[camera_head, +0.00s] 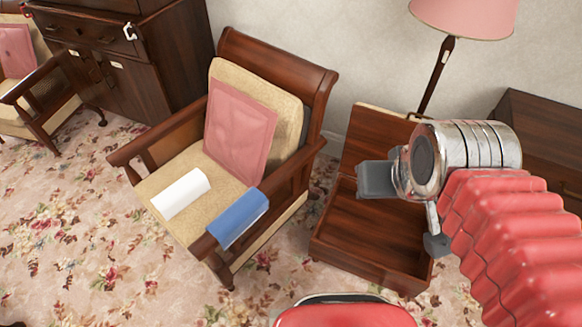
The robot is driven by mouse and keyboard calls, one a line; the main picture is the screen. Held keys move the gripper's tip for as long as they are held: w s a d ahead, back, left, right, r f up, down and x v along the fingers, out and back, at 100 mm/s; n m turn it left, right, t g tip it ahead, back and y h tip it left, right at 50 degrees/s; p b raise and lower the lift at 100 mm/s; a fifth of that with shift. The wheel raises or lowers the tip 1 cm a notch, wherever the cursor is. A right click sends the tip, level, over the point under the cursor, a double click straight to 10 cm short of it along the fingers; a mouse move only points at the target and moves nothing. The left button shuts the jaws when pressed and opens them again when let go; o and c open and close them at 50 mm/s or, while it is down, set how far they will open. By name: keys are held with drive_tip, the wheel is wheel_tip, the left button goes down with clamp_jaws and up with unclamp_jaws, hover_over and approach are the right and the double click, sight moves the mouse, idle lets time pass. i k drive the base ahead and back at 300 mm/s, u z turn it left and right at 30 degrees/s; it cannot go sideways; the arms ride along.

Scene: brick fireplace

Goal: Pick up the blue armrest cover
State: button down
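The blue armrest cover (238,217) is draped over the front of the armchair's right armrest. The wooden armchair (274,75) has a cream seat and back. My gripper (407,213) is at the right, above the open wooden box, well to the right of the blue cover. Its two dark finger pads are wide apart, with nothing seen between them. My red ribbed arm reaches in from the right edge.
A white cover (181,194) lies on the seat's left front, and a pink cushion (238,130) leans on the chair back. An open wooden box (350,262) stands right of the chair. A pink lamp (462,15) stands behind it. Floral carpet (90,250) is clear at front left.

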sight(231, 224)
drive_tip(key=u, duration=1.5)
drive_tip(key=i, duration=0.55)
drive_tip(key=u, duration=1.1)
